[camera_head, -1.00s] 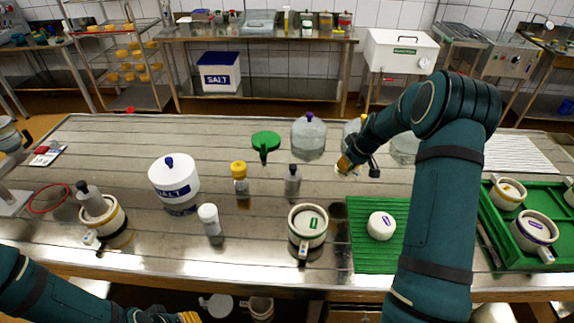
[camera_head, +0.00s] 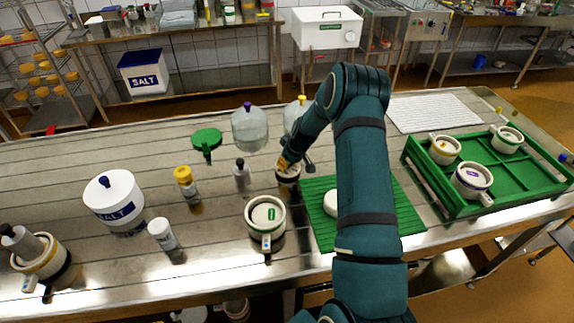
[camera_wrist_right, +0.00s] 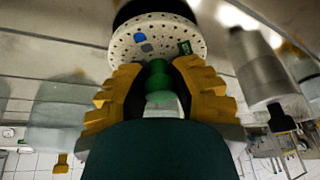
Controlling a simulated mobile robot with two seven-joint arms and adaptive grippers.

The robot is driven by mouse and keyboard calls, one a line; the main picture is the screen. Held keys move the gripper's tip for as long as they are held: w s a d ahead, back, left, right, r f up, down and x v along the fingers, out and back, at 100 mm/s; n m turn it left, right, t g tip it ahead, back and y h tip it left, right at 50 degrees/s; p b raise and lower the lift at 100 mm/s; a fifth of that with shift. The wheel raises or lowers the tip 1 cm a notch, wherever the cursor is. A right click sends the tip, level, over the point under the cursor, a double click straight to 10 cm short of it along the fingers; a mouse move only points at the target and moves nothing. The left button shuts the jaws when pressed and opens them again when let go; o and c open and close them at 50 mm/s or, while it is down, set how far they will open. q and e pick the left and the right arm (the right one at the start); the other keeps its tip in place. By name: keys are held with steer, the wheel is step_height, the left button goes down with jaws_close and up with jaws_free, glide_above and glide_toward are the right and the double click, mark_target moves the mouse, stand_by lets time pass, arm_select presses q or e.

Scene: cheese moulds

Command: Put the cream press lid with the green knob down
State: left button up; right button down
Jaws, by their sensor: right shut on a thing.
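The cream press lid (camera_wrist_right: 135,40) is a pale perforated disc with a green knob (camera_wrist_right: 158,82). My right gripper (camera_wrist_right: 158,85) is shut on the knob, its yellow fingers on either side. In the head view my right gripper (camera_head: 286,164) is over the lid (camera_head: 289,178), behind the mould with a green label (camera_head: 265,213) and left of the green mat's back edge. A dark round patch shows just beyond the lid in the wrist view. I cannot tell whether the lid touches the table. My left gripper is not in view.
A grey-topped bottle (camera_head: 242,175) stands left of the lid, with large clear jugs (camera_head: 249,128) behind. A green mat (camera_head: 397,205) with a white cheese (camera_head: 331,203) is to the right. Further right is a green crate (camera_head: 478,205) of moulds. A salt pot (camera_head: 113,200) stands left.

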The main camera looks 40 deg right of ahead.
steer(key=shift+f, duration=0.45)
steer(key=shift+f, duration=0.2)
steer(key=c, duration=0.9)
jaws_free()
steer(key=shift+r, duration=0.1)
steer(key=shift+r, duration=0.15)
steer(key=v, duration=1.2)
steer(key=shift+w, duration=0.1)
